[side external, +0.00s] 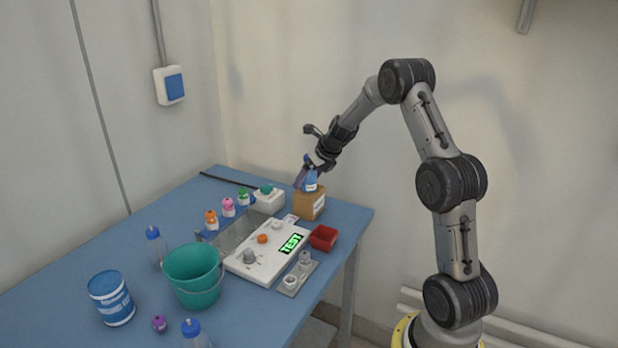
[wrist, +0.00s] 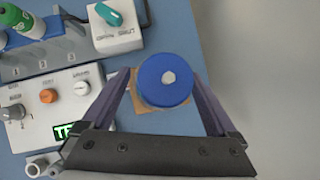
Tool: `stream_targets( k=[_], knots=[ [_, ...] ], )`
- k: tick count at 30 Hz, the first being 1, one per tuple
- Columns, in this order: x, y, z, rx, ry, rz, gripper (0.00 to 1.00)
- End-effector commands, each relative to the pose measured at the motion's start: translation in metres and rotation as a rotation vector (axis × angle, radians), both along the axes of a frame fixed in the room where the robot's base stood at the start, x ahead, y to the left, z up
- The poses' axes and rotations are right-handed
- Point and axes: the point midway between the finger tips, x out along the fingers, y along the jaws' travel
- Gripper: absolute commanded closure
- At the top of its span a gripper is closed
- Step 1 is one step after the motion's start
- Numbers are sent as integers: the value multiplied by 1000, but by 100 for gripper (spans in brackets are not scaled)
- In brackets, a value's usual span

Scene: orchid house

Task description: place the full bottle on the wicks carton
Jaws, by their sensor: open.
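The full bottle (side external: 311,182), blue with a blue cap, stands on top of the brown wicks carton (side external: 309,205) in the side view. In the wrist view its round blue cap (wrist: 165,80) is seen from above and hides most of the carton (wrist: 122,115), of which brown parts show around it. My gripper (wrist: 160,84) is open, with one purple finger on each side of the bottle. I cannot tell whether either finger touches it.
A white box with a green knob (side external: 268,199) stands just left of the carton. A control panel with a lit screen (side external: 262,252) and a red tray (side external: 323,238) are in front. Two clear blue-capped bottles (side external: 155,246) (side external: 195,334) and a green bucket (side external: 193,277) stand on the blue table.

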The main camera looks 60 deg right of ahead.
Motion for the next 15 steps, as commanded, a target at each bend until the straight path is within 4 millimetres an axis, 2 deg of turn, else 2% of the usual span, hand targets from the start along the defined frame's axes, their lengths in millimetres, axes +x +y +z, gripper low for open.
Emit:
stream_targets(
  k=[5,15],
  knots=[
    [-3,1,10,-1,-1,1,7],
    [-37,11,66,-3,-3,-1,7]
  ],
)
